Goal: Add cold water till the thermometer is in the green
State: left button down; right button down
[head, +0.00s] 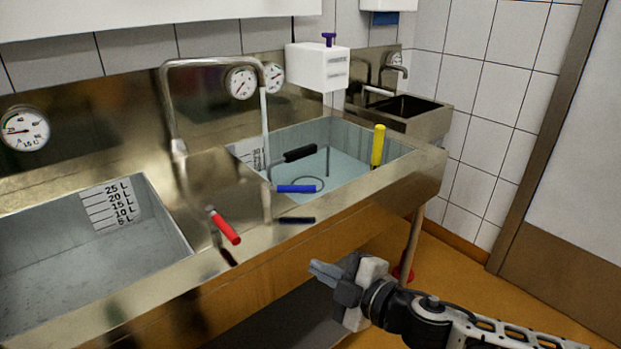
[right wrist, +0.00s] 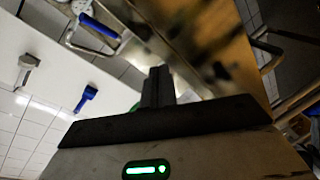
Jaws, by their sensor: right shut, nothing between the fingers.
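A right basin (head: 404,166) holds pale bluish water. A bent steel tap (head: 172,110) stands between the basins, and a pale vertical streak, seemingly a water stream, drops from its spout. A blue lever (head: 297,188) and a red lever (head: 225,227) sit near the basins' front side. Round dial thermometers (head: 240,82) (head: 272,77) hang on the back wall; their needles and colour zones are too small to read. My right gripper (head: 322,272) is shut and empty, in front of the counter, apart from the blue lever. My left gripper is out of view.
A left basin (head: 186,244) has a litre scale (head: 110,204) and a wall dial (head: 25,129). A yellow handle (head: 378,145) and black handle (head: 300,153) stand at the right basin. A white box (head: 318,68) hangs behind. The orange floor (head: 465,285) at right is clear.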

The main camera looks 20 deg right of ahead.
jog(key=w+d+r+n+p, duration=0.1)
jog(key=w+d+r+n, duration=0.35)
jog(key=r, duration=0.25)
jog(key=p, duration=0.3)
send_near(294, 191)
jog(key=a, duration=0.2)
jog(key=w+a, duration=0.1)
jog(key=a, duration=0.1)
jog(key=shift+w, duration=0.2)
jog(key=shift+w+d+f+b, duration=0.2)
jog(key=shift+w+f+b, duration=0.1)
jog(key=shift+w, duration=0.3)
jog(key=shift+w+d+f+b, duration=0.2)
jog(key=shift+w+b, duration=0.05)
jog(key=shift+w, duration=0.35)
jog(key=shift+w+d+f, duration=0.1)
jog(key=shift+w+d, duration=0.15)
jog(key=shift+w, duration=0.4)
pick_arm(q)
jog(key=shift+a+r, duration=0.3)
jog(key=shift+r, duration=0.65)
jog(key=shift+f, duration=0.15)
pick_arm(e)
jog(key=shift+d, duration=0.1)
